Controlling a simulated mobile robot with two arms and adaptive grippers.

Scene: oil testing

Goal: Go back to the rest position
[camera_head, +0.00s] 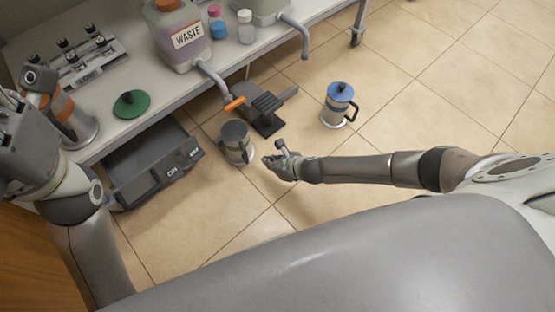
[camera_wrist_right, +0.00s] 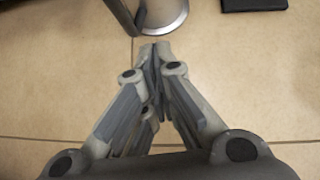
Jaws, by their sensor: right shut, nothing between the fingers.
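My right gripper (camera_head: 270,163) is in the middle of the head view, its arm coming in from the right. It is shut and empty; its closed fingers also show in the right wrist view (camera_wrist_right: 154,62). Just left of it in the head view is an open metal jug (camera_head: 235,145), apart from the fingers as far as I can tell. A metal vessel's rounded end (camera_wrist_right: 163,14) shows beyond the fingertips in the wrist view. My left gripper (camera_head: 15,125) is at the left edge of the head view, partly cut off, so its fingers cannot be read.
The bench (camera_head: 118,132) holds a waste container (camera_head: 180,35), small bottles, a green lid (camera_head: 131,104) and an orange-banded jug (camera_head: 72,122). A grey drawer unit (camera_head: 150,170), a black pedal-like device (camera_head: 264,115) and a blue-lidded jug (camera_head: 338,104) are nearby. Tiled floor at right is clear.

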